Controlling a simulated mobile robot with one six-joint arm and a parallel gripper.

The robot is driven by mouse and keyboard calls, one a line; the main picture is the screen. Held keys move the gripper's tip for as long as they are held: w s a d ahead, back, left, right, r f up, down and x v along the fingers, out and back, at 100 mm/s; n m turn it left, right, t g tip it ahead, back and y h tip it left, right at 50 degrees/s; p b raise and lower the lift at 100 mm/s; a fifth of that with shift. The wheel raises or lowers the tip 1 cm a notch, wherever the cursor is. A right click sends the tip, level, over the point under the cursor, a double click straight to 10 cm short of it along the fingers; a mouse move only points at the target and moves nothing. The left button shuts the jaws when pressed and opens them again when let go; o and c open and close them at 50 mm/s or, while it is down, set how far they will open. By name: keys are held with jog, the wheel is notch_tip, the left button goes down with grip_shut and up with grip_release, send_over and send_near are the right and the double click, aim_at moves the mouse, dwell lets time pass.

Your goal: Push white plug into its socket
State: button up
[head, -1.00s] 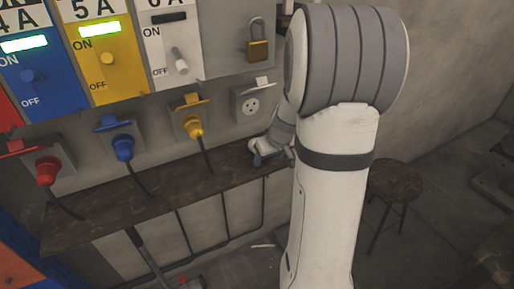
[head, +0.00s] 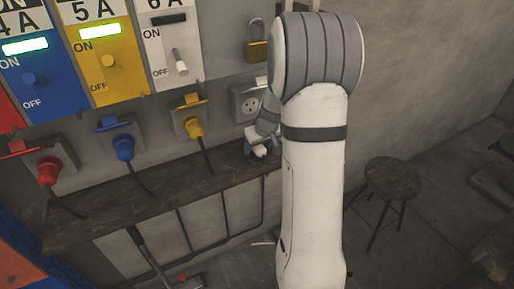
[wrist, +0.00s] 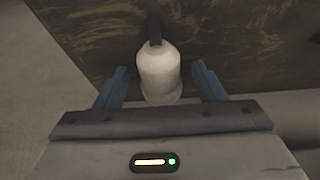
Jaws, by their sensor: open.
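The white plug (wrist: 159,72) lies on the dark wooden shelf, between the two blue fingers of my gripper (wrist: 161,88) in the wrist view. The fingers are open, with a gap on each side of the plug. In the head view the plug (head: 260,152) shows as a small pale shape by my gripper (head: 254,148), partly hidden by the wrist. The white socket (head: 247,104) is on the wall just above, with its white lid raised. It is empty, and my arm covers its right edge.
Red (head: 48,170), blue (head: 123,147) and yellow (head: 194,127) plugs sit in sockets to the left, their cables hanging over the shelf (head: 165,192). A padlock (head: 257,48) hangs above the white socket. A stool (head: 393,178) stands right.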

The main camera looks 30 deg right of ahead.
jog(key=shift+c, duration=0.3)
jog(key=c, duration=0.9)
jog(key=shift+r, duration=0.15)
jog(key=shift+c, duration=0.2)
jog(key=shift+r, duration=0.6)
notch_tip(320, 180, up, 2)
jog(key=shift+r+p, duration=0.15)
jog(key=shift+p, duration=0.15)
jog(key=s+b, duration=0.2)
jog(key=s, duration=1.6)
jog(key=shift+d, duration=0.3)
